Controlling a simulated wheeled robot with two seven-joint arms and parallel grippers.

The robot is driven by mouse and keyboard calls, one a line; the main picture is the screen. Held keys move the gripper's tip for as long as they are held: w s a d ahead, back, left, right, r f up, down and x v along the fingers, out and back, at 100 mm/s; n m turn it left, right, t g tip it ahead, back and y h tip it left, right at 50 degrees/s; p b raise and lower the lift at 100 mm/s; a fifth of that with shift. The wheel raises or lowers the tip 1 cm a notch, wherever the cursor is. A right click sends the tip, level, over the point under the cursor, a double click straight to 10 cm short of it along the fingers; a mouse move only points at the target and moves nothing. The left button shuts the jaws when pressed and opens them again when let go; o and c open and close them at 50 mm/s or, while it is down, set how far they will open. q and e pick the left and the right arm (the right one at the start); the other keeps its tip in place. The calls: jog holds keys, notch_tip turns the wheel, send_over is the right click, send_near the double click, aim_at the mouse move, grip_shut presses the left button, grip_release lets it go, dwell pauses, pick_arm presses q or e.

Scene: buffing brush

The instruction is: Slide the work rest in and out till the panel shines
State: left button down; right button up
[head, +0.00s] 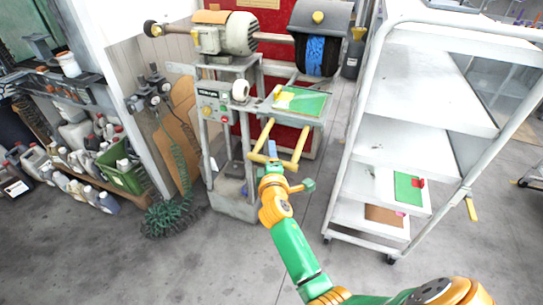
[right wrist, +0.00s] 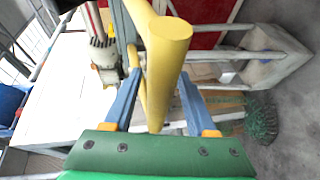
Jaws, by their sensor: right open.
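The work rest (head: 318,119) is a grey tray in front of the buffing machine, with a yellow U-shaped handle (head: 298,150) reaching toward me. A green panel (head: 308,104) lies on it, with a yellow patch at its left. The dark brush wheel (head: 331,60) with a blue band hangs above and behind the panel, under a grey hood. My right gripper (head: 272,150) is at the handle's crossbar. In the right wrist view my right gripper (right wrist: 158,105) is open, its blue fingers on either side of the yellow handle bar (right wrist: 168,60); contact cannot be told. My left gripper is out of view.
The machine's motor (head: 238,32) and control box (head: 212,108) stand left of the rest. A white shelf cart (head: 425,85) stands close on the right. A green hose coil (head: 170,217) lies on the floor at left, near bottles. The grey floor in front is clear.

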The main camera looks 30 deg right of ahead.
jog(key=v, duration=0.7)
jog(key=shift+s+f, duration=0.1)
